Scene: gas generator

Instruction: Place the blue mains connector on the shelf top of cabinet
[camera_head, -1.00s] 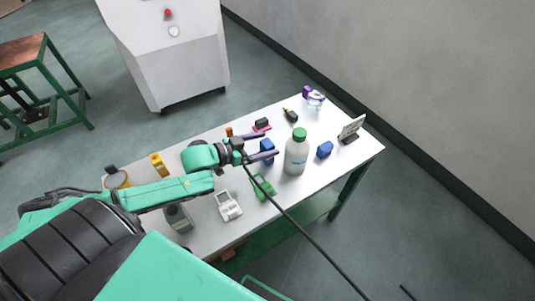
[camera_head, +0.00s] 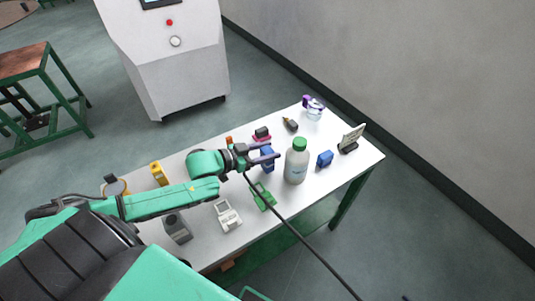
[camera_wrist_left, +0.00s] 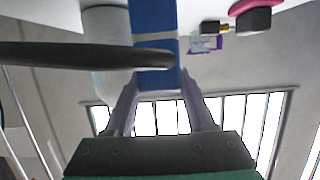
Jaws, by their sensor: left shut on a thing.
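My left gripper (camera_head: 264,154) reaches over the white table from the left and is shut on a blue block-shaped piece, which I take as the blue mains connector (camera_head: 267,160). In the left wrist view the connector (camera_wrist_left: 155,75) stands between the fingers of the left gripper (camera_wrist_left: 158,92), with a pale band across it. I cannot tell whether it still touches the table. A second, smaller blue piece (camera_head: 325,158) lies to the right of the bottle. My right gripper is not in view. No shelf top can be made out for certain.
A white bottle with a green cap (camera_head: 297,165) stands close to the right of the gripper. A green device (camera_head: 263,196) and a white device (camera_head: 228,215) lie in front. A dark rod or cable (camera_head: 300,238) crosses the view. A grey-white cabinet-like machine (camera_head: 165,75) stands behind.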

